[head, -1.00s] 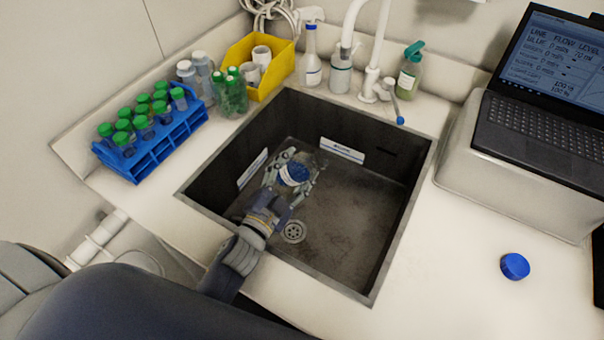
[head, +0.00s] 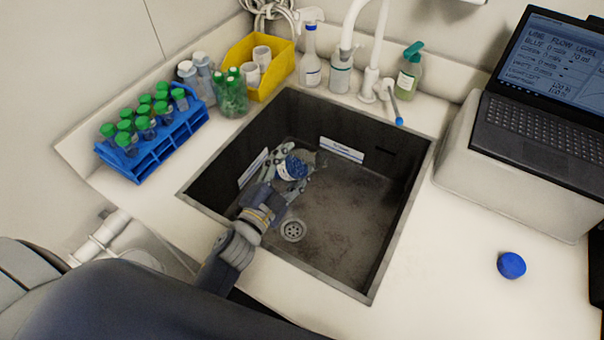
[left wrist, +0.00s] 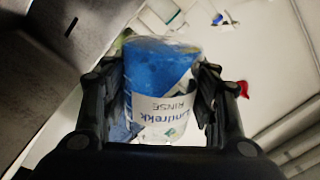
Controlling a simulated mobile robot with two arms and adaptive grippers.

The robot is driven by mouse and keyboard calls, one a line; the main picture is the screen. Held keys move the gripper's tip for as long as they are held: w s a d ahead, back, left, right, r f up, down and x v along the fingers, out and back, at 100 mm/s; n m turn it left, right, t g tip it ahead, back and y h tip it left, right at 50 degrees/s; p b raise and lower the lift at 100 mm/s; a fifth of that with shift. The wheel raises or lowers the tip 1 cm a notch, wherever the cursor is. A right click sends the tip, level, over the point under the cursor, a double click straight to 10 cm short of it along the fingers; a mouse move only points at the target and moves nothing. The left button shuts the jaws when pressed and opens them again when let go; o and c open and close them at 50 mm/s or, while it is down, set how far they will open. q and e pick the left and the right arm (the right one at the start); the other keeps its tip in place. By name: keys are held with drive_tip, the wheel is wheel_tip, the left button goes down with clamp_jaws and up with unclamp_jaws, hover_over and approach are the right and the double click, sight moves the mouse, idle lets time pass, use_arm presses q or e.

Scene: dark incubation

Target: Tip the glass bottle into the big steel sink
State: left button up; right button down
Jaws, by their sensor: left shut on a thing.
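My left gripper (head: 290,172) is shut on the glass bottle (head: 293,168), over the left part of the big steel sink (head: 340,283). In the head view the bottle shows as a small clear and blue shape between the fingers, and the gripper hides part of it. In the left wrist view the bottle (left wrist: 163,85) shows blue with a white label reading "RINSE", held between both fingers. It looks tilted, but its mouth is hard to make out. I cannot tell whether liquid is leaving it. My right gripper is not in view.
A blue cap (head: 511,265) lies on the right counter, below the laptop (head: 540,110). A blue rack (head: 150,150) of green-capped tubes, a green jar (head: 232,97) and a yellow bin (head: 265,75) stand left of and behind the sink. The tap (head: 372,75) is behind it.

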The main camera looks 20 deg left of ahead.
use_arm(q)
drive_tip(key=shift+a+r+m+p, duration=0.35)
drive_tip(key=shift+r+m+p, duration=0.1)
drive_tip(key=shift+r+m, duration=0.35)
drive_tip(key=shift+w+a+r+m+p, duration=0.1)
drive_tip(key=shift+r+m+p, duration=0.3)
drive_tip(key=shift+r+m, duration=0.1)
drive_tip(key=shift+a+r+m, duration=0.15)
drive_tip(key=shift+r+m, duration=0.05)
drive_tip(key=shift+m, duration=0.2)
drive_tip(key=shift+r+m+p, duration=0.65)
drive_tip(key=shift+m+p, duration=0.05)
drive_tip(key=shift+r, duration=0.15)
drive_tip(key=shift+m, duration=0.3)
